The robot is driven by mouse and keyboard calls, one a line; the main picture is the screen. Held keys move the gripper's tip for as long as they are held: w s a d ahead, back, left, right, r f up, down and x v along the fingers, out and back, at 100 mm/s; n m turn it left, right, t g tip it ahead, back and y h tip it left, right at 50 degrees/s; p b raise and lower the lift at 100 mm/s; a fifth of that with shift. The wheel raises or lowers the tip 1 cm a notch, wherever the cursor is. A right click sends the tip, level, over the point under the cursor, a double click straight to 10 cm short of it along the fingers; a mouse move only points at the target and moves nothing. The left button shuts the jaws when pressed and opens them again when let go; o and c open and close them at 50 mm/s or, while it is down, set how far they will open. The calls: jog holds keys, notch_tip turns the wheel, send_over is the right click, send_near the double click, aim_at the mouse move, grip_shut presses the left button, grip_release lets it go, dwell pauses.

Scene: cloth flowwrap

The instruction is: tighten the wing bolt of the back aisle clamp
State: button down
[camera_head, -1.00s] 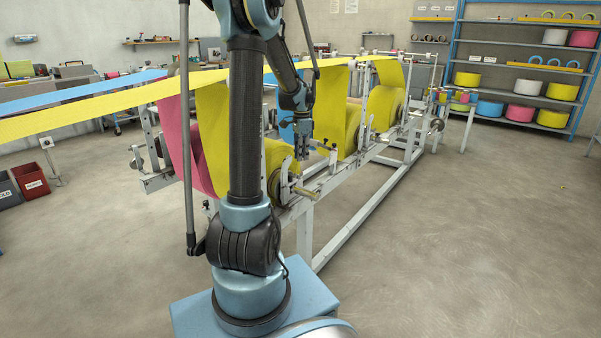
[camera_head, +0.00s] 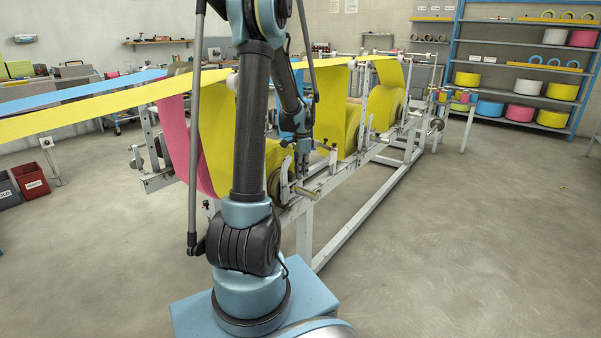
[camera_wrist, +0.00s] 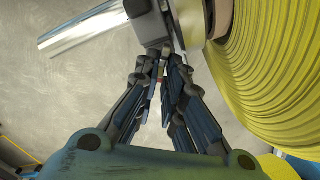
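My gripper (camera_head: 302,178) points down at the aisle-side rail (camera_head: 347,172) of the unwind stand, beside a yellow roll (camera_head: 274,157). In the wrist view, its dark fingers (camera_wrist: 166,72) converge to a narrow gap just below a dark grey clamp block (camera_wrist: 148,24). A small orange-red spot shows between the fingertips. The wing bolt cannot be made out; the fingers hide that spot, and I cannot tell whether they grip it. A silver shaft (camera_wrist: 85,28) runs left from the block. The yellow roll fills the right side of the wrist view (camera_wrist: 265,75).
More yellow rolls (camera_head: 385,108) stand farther along the frame. Yellow webs (camera_head: 110,103) stretch overhead to the left, close to my arm. A blue shelf rack (camera_head: 520,70) is at the back right.

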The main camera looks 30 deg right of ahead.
dwell(0.3)
jog(key=shift+s+m, duration=0.15)
jog(key=shift+m, duration=1.75)
jog(key=c, duration=2)
grip_release()
jog(key=shift+c, duration=0.2)
notch_tip(320, 180, up, 12)
jog(key=shift+a, duration=0.1)
